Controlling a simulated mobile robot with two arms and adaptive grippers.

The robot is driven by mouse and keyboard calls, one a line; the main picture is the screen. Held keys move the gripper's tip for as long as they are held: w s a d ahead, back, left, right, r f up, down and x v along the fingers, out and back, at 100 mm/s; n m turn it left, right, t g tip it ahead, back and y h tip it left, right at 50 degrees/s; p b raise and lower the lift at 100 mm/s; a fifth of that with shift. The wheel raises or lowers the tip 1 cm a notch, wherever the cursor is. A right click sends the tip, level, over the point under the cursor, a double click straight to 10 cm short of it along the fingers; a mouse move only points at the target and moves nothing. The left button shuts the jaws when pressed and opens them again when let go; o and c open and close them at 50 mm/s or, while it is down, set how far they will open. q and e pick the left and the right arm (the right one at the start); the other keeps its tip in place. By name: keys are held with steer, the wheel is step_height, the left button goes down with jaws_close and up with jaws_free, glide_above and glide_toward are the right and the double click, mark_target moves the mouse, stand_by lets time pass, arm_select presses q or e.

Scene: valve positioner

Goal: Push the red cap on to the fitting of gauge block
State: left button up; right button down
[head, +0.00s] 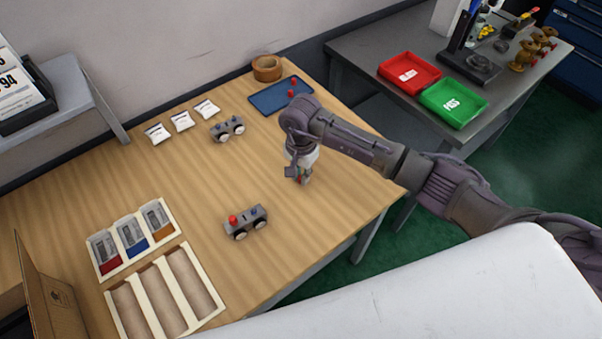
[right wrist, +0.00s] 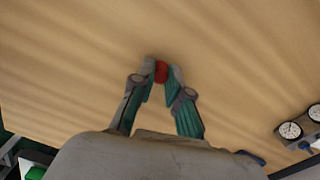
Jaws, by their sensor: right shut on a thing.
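My right gripper (head: 299,178) is over the bare middle of the table. In the right wrist view its fingers (right wrist: 160,78) are shut on a small red cap (right wrist: 159,71). One grey gauge block (head: 246,224) stands left of and nearer than this gripper, with two dials, a red cap (head: 232,219) at its left end and a blue fitting on top. A second gauge block (head: 227,129) stands farther back; its small fittings are too small to tell. A gauge block (right wrist: 303,129) also shows at the right edge of the right wrist view. My left gripper is not in view.
A blue tray (head: 272,101) with small red pieces lies at the back, beside a tape roll (head: 267,68). White packets (head: 182,121) lie by the wall. Compartment trays (head: 168,206) stand at left. Red (head: 398,84) and green bins (head: 440,112) are on the side table.

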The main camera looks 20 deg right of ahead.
steer(key=shift+r+p, duration=0.3)
steer(key=shift+r, duration=0.4)
stand_by(0.5)
steer(key=shift+r+p, duration=0.95)
steer(key=shift+r, duration=1)
